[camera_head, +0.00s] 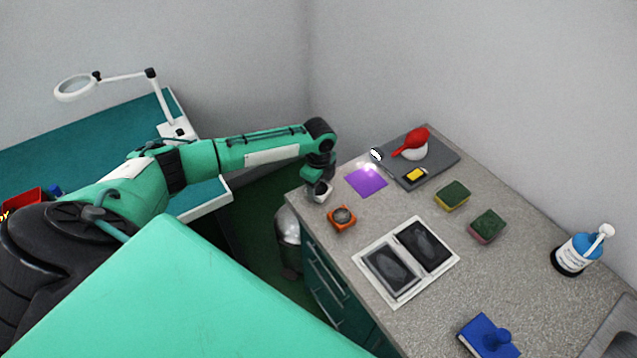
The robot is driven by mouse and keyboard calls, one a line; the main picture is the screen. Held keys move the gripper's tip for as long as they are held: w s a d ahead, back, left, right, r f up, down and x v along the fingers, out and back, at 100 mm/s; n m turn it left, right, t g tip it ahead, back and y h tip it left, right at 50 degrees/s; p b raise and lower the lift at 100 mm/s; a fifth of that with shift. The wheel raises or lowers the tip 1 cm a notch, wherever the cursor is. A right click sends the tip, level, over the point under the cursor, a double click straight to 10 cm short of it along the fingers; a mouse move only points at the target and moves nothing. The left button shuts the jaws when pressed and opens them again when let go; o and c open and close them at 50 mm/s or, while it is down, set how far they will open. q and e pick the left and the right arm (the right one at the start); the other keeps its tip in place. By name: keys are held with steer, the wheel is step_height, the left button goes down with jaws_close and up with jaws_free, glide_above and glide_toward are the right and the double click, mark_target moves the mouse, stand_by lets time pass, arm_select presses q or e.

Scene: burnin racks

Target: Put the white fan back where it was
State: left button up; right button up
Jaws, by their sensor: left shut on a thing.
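My left gripper (319,185) hangs over the left edge of the grey speckled counter, pointing down. It is shut on a small white thing (321,194) with a dark middle, which I take to be the white fan; the fingers partly hide it. It is at the counter's back left corner, left of the purple square (366,181). I cannot tell whether it touches the counter top. An orange square piece with a round grey middle (342,218) lies just in front of it. My right gripper is not in view.
A grey mat (440,160) bears a red-and-white blower and a yellow block. A lamp (120,78) is left.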

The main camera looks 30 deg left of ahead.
mark_target(319, 188)
arm_select(q)
steer(key=shift+f, duration=0.25)
steer(key=o, duration=1)
steer(key=shift+o, duration=0.2)
steer(key=shift+r, duration=0.25)
steer(key=shift+w+r+b, duration=0.1)
steer(key=shift+r+b, duration=0.25)
step_height(319, 188, up, 11)
steer(key=b, duration=0.3)
